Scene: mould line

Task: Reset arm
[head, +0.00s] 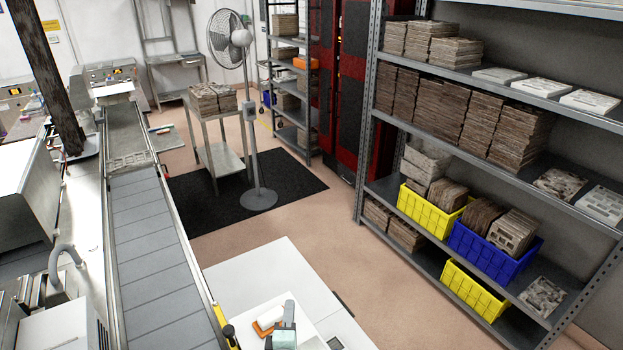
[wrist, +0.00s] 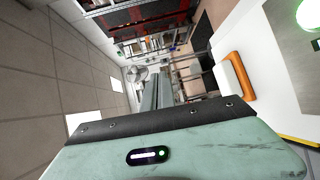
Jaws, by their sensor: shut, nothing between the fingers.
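My gripper (head: 289,307) shows at the bottom edge of the head view, above the white table. Its pale green body is partly cut off by the frame. In the wrist view its two grey-green fingers (wrist: 158,78) lie together, shut and empty. They point out level into the room, towards the standing fan. An orange and white object (head: 268,319) sits just left of my gripper in the head view. It also shows right of the fingers in the wrist view, apart from them.
A conveyor (head: 150,250) runs along the left, its belt empty nearby. Grey shelves (head: 470,75) with stacked moulds, yellow crates (head: 432,213) and a blue crate (head: 492,252) stand right. A fan (head: 262,199) stands on a dark mat. Floor between table and shelves is clear.

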